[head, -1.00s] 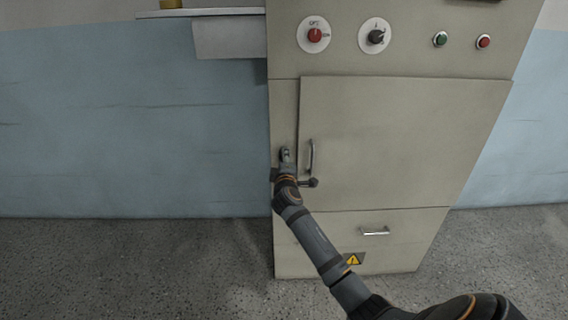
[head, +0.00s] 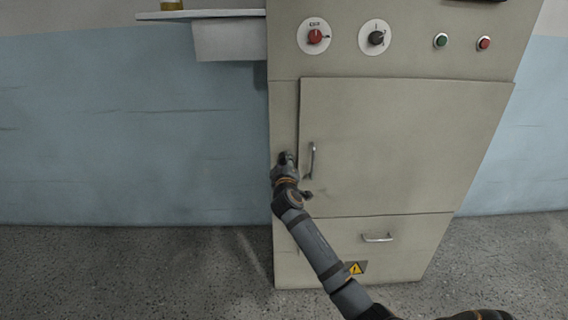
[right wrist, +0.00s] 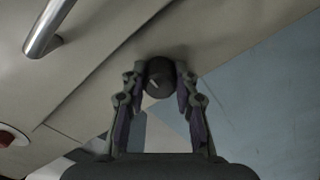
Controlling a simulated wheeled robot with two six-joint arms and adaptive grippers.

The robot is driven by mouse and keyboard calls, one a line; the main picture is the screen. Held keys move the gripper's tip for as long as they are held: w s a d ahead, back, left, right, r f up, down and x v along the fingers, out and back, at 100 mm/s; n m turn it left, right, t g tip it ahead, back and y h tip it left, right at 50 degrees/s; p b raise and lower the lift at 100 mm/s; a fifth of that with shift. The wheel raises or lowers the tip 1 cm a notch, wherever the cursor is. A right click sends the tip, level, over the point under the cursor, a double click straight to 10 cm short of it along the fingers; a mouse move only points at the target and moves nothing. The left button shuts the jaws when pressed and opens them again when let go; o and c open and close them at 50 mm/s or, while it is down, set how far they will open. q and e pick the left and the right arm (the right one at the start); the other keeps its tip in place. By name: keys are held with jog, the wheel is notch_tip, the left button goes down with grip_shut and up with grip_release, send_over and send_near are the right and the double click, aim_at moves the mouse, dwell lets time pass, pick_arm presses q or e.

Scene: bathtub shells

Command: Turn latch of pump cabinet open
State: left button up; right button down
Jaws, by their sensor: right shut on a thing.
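The pump cabinet (head: 400,145) is a beige metal box with a closed-looking door and a vertical bar handle (head: 311,160) near the door's left edge. The latch is a dark round knob (right wrist: 160,77) on the cabinet's left frame strip, in the right wrist view. My right gripper (head: 286,160) is at this latch, left of the handle, and mostly covers it in the head view. In the right wrist view my right gripper (right wrist: 159,88) has its two fingers closed on either side of the knob. My left gripper is in neither view.
A red rotary switch (head: 315,36), a dark rotary switch (head: 377,37), and green and red buttons sit on the panel above the door. A lower drawer with a handle (head: 377,238) is below. A shelf (head: 200,14) juts out at upper left.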

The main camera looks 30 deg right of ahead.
jog(key=shift+f, duration=0.15)
jog(key=c, duration=1)
grip_release()
jog(key=shift+s, duration=0.1)
jog(key=v, duration=1.2)
